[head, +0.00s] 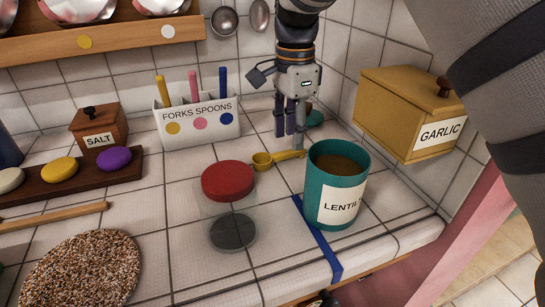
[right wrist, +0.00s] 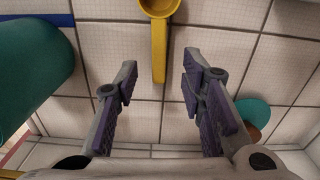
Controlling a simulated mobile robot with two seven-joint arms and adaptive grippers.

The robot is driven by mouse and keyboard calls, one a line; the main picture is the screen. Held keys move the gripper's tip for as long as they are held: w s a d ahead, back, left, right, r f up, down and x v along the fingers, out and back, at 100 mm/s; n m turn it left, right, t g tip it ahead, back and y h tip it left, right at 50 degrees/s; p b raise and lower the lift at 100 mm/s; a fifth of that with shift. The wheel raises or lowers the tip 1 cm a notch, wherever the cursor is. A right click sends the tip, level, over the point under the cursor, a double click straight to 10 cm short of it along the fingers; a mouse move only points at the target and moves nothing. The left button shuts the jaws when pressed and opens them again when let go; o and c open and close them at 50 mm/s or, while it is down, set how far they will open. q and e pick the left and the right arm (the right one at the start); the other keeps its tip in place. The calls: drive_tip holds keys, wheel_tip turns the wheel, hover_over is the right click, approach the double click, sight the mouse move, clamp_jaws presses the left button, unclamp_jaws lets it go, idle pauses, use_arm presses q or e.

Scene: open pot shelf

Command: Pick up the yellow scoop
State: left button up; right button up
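The yellow scoop (head: 264,161) lies on the white tiled counter, its bowl toward the left and its handle pointing right, between the red lid and the lentils tin. It also shows in the right wrist view (right wrist: 159,45), with its bowl cut off at the top edge. My right gripper (head: 290,130) points down above the handle end. In the right wrist view the right gripper (right wrist: 160,75) is open, with one finger on each side of the handle end and visible gaps on both sides. My left gripper is not in view.
A teal lentils tin (head: 343,208) stands close to the handle. A red lid (head: 228,181) lies left of the bowl. A forks and spoons holder (head: 199,121) is behind left. A yellow garlic box (head: 409,108) is at the right. A small teal object (head: 315,118) sits behind the gripper.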

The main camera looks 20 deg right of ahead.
sight(292, 150)
wheel_tip(292, 150, down, 4)
drive_tip(key=shift+s+d+f+b, duration=0.1)
drive_tip(key=shift+d+b, duration=0.05)
drive_tip(key=shift+b, duration=0.15)
clamp_jaws()
wheel_tip(292, 150, up, 10)
idle(0.3)
